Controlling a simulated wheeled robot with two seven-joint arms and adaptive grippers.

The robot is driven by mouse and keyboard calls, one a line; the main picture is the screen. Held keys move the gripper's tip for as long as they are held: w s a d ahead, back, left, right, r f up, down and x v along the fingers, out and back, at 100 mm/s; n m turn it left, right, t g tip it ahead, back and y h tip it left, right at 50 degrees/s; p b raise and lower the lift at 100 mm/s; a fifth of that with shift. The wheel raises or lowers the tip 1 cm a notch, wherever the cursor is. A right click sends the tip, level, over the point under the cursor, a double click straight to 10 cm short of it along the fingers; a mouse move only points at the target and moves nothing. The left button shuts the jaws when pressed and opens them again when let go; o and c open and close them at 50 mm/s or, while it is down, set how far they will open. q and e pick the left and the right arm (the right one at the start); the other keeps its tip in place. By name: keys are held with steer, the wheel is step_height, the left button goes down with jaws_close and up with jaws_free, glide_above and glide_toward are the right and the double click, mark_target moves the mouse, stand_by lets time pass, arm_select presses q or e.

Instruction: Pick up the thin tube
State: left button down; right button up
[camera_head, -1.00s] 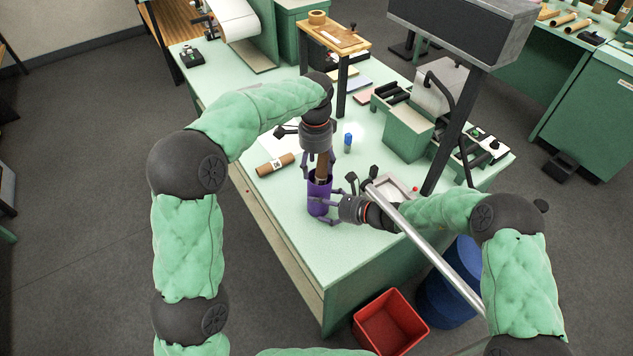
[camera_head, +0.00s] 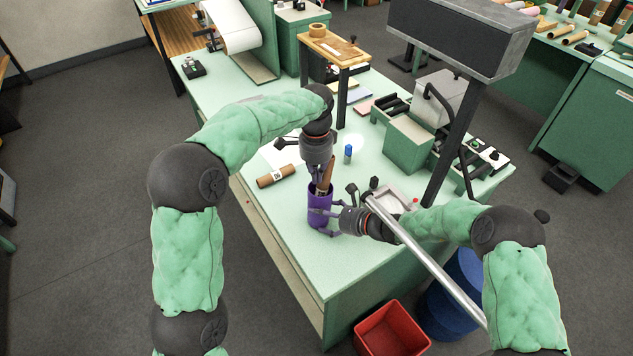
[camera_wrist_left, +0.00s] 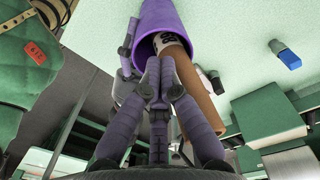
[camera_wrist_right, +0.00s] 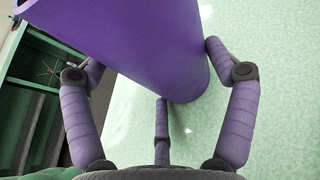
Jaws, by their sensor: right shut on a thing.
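The thin brown cardboard tube (camera_head: 328,171) stands tilted in the purple cup (camera_head: 319,205). In the left wrist view the tube (camera_wrist_left: 235,115) leans out of the cup's mouth (camera_wrist_left: 150,42), with a printed label near the rim. My left gripper (camera_head: 320,188) points down at the cup's mouth. Its fingers (camera_wrist_left: 158,62) are drawn close together beside the tube, with nothing seen between them. The tube passes behind one finger. My right gripper (camera_wrist_right: 160,85) is shut around the side of the purple cup (camera_wrist_right: 135,40), which stands near the table's front edge.
Another brown tube (camera_head: 277,176) with a label lies on the green table (camera_head: 285,225). A blue-capped item (camera_head: 348,153) stands behind the cup. A metal bar (camera_head: 430,262) crosses near my right arm. A red bin (camera_head: 391,330) and blue barrel (camera_head: 450,300) stand below.

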mark_target(317, 192)
arm_select(q)
step_height(317, 192, up, 18)
stand_by(0.4)
steer(key=shift+f, duration=0.1)
